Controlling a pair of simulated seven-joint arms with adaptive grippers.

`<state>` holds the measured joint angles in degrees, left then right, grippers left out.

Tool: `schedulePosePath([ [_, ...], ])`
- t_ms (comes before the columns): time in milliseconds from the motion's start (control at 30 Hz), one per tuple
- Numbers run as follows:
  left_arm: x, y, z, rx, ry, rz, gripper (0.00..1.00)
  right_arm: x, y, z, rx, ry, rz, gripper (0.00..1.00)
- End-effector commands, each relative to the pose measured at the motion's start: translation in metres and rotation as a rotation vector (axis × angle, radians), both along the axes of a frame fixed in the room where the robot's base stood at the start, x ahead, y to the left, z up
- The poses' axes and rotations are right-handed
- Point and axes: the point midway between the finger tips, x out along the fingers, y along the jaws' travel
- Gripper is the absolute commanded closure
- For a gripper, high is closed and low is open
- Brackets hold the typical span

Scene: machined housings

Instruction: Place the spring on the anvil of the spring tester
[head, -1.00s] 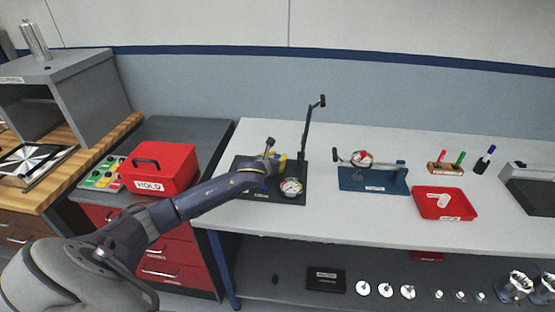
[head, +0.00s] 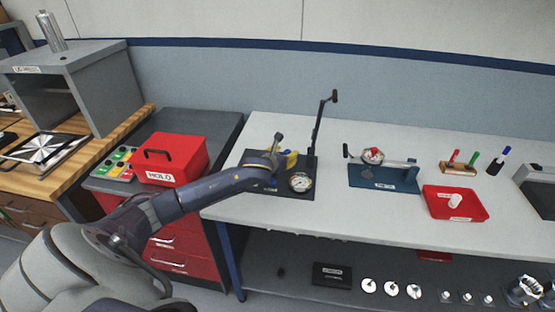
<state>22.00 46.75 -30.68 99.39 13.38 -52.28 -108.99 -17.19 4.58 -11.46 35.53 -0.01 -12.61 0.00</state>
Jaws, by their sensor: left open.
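The spring tester (head: 267,187) is a black base with a round white dial gauge (head: 300,182) at its front right and a tall dark lever (head: 317,130) rising at the back. My left arm reaches in from the left, and my left gripper (head: 283,152) is open over the tester's base, left of the lever. A yellow part shows beside the gripper; I cannot tell what it belongs to. The wrist and gripper hide the middle of the tester, including the anvil. I cannot make out the spring for certain. My right gripper is out of view.
A blue-based gauge fixture (head: 385,178) stands right of the tester. Further right is a red tray (head: 440,212) holding a small white cylinder (head: 455,200). A red HOLD box (head: 185,150) sits on the left cabinet. Bare grey bench (head: 330,218) lies in front of the tester.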

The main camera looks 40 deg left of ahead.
Motion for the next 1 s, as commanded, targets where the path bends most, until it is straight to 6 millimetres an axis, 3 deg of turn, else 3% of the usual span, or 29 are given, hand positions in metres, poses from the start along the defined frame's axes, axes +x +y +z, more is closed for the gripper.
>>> schedulePosePath([
  [300,-0.050,-0.008,0.020,0.003,0.000,-0.003,0.55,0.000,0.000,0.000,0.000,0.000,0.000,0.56],
  [500,-0.074,-0.011,0.031,0.002,-0.001,-0.001,0.55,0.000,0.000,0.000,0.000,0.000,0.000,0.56],
  [700,-0.086,-0.013,0.036,0.001,0.000,0.000,0.55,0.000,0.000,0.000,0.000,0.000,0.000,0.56],
  [1000,-0.090,-0.014,0.038,0.001,-0.001,0.000,0.55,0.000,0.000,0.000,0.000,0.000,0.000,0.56],
])
